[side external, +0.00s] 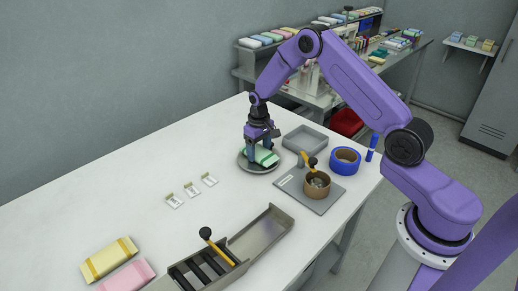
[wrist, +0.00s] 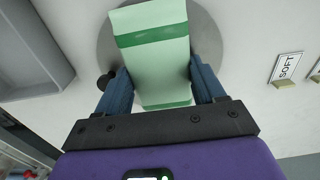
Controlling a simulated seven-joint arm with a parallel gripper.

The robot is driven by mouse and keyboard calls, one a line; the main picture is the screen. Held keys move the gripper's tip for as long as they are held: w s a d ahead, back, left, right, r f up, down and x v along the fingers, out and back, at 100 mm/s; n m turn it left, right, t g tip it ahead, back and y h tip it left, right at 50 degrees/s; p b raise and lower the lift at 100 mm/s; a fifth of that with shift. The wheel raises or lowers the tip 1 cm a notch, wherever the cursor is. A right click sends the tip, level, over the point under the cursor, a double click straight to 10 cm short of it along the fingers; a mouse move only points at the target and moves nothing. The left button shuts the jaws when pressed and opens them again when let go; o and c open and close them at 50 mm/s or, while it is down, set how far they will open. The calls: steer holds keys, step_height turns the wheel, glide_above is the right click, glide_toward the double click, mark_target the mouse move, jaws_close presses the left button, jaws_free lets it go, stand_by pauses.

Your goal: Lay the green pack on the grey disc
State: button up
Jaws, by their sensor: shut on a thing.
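The green pack (wrist: 155,72), pale green with darker green bands, is between the two fingers of my gripper (wrist: 160,84). In the side external view the pack (side external: 264,157) is over the round grey disc (side external: 245,166), with the disc's rim showing around it. My gripper (side external: 261,150) points down and is shut on the pack. In the wrist view the grey disc (wrist: 207,40) shows on both sides of the pack. I cannot tell whether the pack touches the disc.
A grey tray (side external: 305,139), a blue tape roll (side external: 345,160) and a brown round container (side external: 317,187) on a grey plate stand to the right. Small label cards (side external: 192,190) lie to the left. A metal chute (side external: 262,235), yellow pack (side external: 110,258) and pink pack (side external: 128,277) are in front.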

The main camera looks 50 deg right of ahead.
steer(key=o, duration=1.1)
steer(key=shift+c, duration=0.2)
steer(key=shift+d, duration=0.1)
steer(key=shift+o, duration=0.2)
steer(key=shift+d, duration=0.15)
steer(key=shift+w+d+r, duration=0.1)
steer(key=shift+r, duration=1.25)
steer(key=shift+a+r, duration=0.15)
steer(key=shift+r, duration=1.2)
steer(key=shift+a+r, duration=0.15)
steer(key=shift+r, duration=1.15)
steer(key=shift+a, duration=0.1)
